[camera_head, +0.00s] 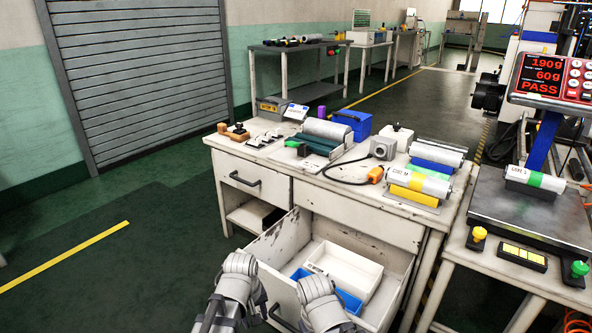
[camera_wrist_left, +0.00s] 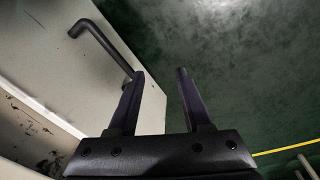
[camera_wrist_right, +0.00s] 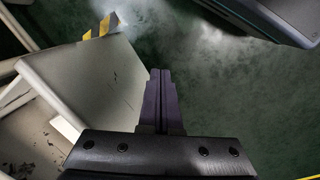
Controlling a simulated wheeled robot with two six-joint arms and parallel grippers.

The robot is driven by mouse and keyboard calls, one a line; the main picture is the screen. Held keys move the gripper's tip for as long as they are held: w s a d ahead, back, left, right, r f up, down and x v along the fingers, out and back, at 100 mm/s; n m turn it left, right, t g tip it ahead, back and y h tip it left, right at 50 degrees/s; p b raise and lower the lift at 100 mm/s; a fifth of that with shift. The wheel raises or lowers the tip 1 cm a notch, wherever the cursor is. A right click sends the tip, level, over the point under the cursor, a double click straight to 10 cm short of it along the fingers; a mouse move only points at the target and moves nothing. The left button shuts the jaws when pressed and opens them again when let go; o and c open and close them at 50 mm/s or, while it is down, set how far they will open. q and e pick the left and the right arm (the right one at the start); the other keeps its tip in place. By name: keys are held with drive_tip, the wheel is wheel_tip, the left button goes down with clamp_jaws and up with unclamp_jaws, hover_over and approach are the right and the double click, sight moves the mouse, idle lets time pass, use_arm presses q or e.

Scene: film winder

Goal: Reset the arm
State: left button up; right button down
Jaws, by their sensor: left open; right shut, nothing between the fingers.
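My left gripper (camera_wrist_left: 160,74) is open and empty in the left wrist view. Its left finger lies close to the dark bar handle (camera_wrist_left: 104,42) on the white drawer front (camera_wrist_left: 60,70); I cannot tell whether they touch. My right gripper (camera_wrist_right: 160,74) is shut and empty, with a pale panel (camera_wrist_right: 95,80) to its left and green floor beyond. In the head view both my wrists show at the bottom, in front of the pulled-out lower drawer (camera_head: 275,240); the fingertips are hidden there. The drawer holds a white tray (camera_head: 345,262) and a blue tray (camera_head: 350,301).
The workbench (camera_head: 285,168) carries a roller device (camera_head: 328,131), a blue box (camera_head: 353,124) and labelled rolls (camera_head: 420,184). At right, a scale (camera_head: 535,210) bears a roll (camera_head: 537,178); its display (camera_head: 545,75) reads PASS. Floor at left is clear.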

use_arm(q)
drive_tip(key=s+a+m, duration=0.3)
drive_tip(key=a+m, duration=0.2)
drive_tip(key=a, duration=0.1)
drive_tip(key=s+d+r+m+g+y+p, duration=0.15)
drive_tip(key=s+d+r+m+p, duration=0.35)
drive_tip(key=d+r+p, duration=0.5)
wheel_tip(320, 180, up, 35)
drive_tip(key=d+n+p, duration=0.1)
drive_tip(key=p, duration=3.4)
drive_tip(key=shift+s, duration=0.45)
drive_tip(key=shift+f, duration=0.1)
